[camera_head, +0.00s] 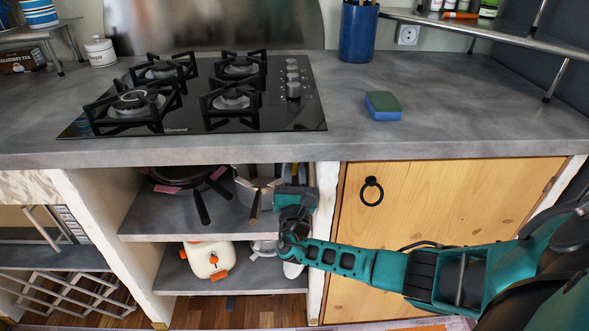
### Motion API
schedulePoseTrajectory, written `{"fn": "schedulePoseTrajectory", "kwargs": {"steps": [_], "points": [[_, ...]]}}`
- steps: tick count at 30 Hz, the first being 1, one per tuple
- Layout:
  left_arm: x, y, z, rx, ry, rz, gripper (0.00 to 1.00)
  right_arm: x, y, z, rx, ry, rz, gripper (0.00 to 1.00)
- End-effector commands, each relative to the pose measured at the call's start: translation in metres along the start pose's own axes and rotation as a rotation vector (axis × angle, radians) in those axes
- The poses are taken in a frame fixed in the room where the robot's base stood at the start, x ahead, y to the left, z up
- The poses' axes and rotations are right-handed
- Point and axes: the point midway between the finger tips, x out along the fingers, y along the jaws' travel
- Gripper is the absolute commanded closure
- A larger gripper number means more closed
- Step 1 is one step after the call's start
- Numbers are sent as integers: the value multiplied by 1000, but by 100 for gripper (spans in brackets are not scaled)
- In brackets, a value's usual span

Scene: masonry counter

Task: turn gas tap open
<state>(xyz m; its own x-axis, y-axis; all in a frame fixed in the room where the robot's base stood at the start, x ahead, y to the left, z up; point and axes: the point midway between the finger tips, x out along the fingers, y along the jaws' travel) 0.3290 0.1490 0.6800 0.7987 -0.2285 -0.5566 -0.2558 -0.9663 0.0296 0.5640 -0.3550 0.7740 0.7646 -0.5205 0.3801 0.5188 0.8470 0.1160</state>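My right arm comes in from the right, in front of the wooden cabinet door, and reaches into the open shelf under the counter. My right gripper (296,174) is at the right side of the upper shelf compartment, close to the white side wall, beside a metal pot. Its fingers are small and partly hidden by the wrist, so I cannot tell whether they are open or shut. I cannot make out the gas tap; the arm covers part of that corner. My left gripper is not in view.
A black gas hob (200,95) with a column of knobs (292,79) lies on the grey counter. Pans (185,180) and the metal pot (257,184) fill the upper shelf (150,222). A white-and-orange appliance (208,260) stands below. A sponge (383,106) lies on the counter.

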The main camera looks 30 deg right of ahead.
Motion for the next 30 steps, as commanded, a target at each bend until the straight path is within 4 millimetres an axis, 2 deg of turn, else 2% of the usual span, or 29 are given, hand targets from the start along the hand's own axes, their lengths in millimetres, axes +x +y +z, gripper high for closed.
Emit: {"fn": "schedulePoseTrajectory", "kwargs": {"steps": [10,11,17,25,30], "points": [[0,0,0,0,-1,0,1,0,0,0,0,0,0,100],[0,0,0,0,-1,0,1,0,0,0,0,0,0,75],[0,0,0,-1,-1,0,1,0,0,0,0,0,0,57],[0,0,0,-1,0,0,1,-2,0,0,1,1,0,57],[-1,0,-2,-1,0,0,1,-24,0,0,2,4,1,57]]}}
